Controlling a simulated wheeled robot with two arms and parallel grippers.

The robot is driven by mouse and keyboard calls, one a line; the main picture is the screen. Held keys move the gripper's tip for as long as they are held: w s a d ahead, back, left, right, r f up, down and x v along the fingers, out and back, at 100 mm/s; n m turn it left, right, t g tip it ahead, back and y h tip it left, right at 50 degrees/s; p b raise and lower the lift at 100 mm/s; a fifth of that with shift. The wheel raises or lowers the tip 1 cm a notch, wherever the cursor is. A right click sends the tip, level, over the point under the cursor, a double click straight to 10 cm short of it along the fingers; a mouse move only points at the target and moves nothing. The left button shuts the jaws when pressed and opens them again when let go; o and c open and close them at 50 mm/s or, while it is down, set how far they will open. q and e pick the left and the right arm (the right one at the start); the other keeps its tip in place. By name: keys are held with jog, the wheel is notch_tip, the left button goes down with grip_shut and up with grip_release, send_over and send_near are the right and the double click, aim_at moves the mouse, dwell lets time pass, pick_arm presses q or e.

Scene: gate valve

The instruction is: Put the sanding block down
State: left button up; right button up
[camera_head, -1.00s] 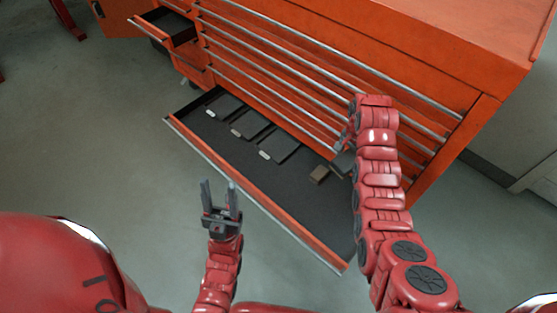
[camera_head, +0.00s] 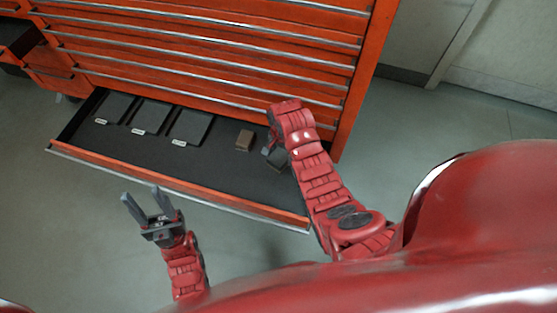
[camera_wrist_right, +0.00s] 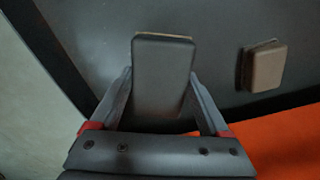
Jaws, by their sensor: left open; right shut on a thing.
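My right gripper (camera_wrist_right: 160,90) is shut on the sanding block (camera_wrist_right: 163,72), a dark grey block with a thin tan edge, gripped between both fingers. In the wrist view it is over the dark floor of the open drawer (camera_wrist_right: 215,25); I cannot tell whether it touches the floor. In the head view my right gripper (camera_head: 274,156) is at the right end of the open drawer (camera_head: 235,180), mostly hidden by my arm. A second, brown block (camera_head: 244,140) lies left of it, also seen in the wrist view (camera_wrist_right: 265,67). My left gripper (camera_head: 142,196) is open and empty in front of the drawer.
Three dark flat pieces with pale labels (camera_head: 190,127) lie in the left and middle of the drawer. The orange cabinet (camera_head: 225,65) rises behind it with several closed drawers. Another drawer (camera_head: 15,38) stands open at the upper left. Drawer floor in front of the brown block is bare.

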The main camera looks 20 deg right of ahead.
aim_at(281, 161)
notch_tip(281, 161, down, 5)
jog(key=shift+r+b, duration=0.15)
jog(key=shift+b, duration=0.55)
jog(key=o, duration=1.4)
jog(key=shift+c, duration=0.2)
notch_tip(281, 161, up, 12)
jog(key=p, duration=0.4)
jog(key=shift+r, duration=0.1)
